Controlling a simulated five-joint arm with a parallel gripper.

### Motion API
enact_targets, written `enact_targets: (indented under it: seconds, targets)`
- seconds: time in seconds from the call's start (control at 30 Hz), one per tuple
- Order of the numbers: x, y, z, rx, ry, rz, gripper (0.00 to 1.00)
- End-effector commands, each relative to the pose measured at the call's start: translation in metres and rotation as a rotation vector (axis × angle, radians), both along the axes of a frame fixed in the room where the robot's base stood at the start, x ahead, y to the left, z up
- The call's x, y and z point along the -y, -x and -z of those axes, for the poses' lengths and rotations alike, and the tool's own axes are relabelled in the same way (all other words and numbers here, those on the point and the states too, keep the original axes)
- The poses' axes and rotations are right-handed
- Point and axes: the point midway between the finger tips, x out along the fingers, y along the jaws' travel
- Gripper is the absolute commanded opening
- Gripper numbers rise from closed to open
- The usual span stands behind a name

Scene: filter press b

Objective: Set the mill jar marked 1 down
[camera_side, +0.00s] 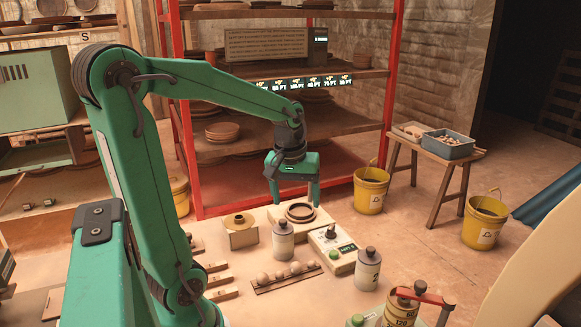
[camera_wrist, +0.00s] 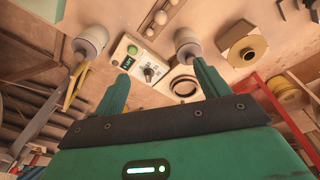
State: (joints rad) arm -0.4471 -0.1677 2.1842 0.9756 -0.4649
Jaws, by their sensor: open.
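Two pale jars with grey caps stand upright on the bench. One jar (camera_side: 283,240) is in front of the ring seat, and it also shows in the wrist view (camera_wrist: 187,42). The other jar (camera_side: 367,272) stands further right with a dark mark I cannot read surely, and it also shows in the wrist view (camera_wrist: 92,41). I cannot tell which is marked 1. My gripper (camera_side: 295,201) points down above the ring seat, behind the nearer jar. Its fingers are apart with nothing between them in the wrist view (camera_wrist: 161,84). The gripper touches neither jar.
The round ring seat (camera_side: 300,211) sits on a pale block under my gripper. Beside it are a square box with a brass top (camera_side: 240,230) and a control box with a green button (camera_side: 334,249). A wooden strip with balls (camera_side: 285,279) lies in front. A red shelf (camera_side: 391,100) stands behind.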

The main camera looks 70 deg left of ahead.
Motion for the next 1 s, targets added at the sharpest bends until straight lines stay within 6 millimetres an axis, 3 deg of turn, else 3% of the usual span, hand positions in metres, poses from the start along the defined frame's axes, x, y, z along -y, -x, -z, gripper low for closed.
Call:
enact_targets:
  seconds: [0.2,0.5,0.73,1.0]
  targets:
    - [0.052,0.013,-0.022,0.092,-0.067,0.279,0.75]
    - [0.109,0.043,-0.036,0.215,-0.158,0.645,0.75]
    - [0.133,0.061,-0.039,0.286,-0.210,0.835,0.75]
    - [0.139,0.066,-0.038,0.303,-0.224,0.889,0.75]
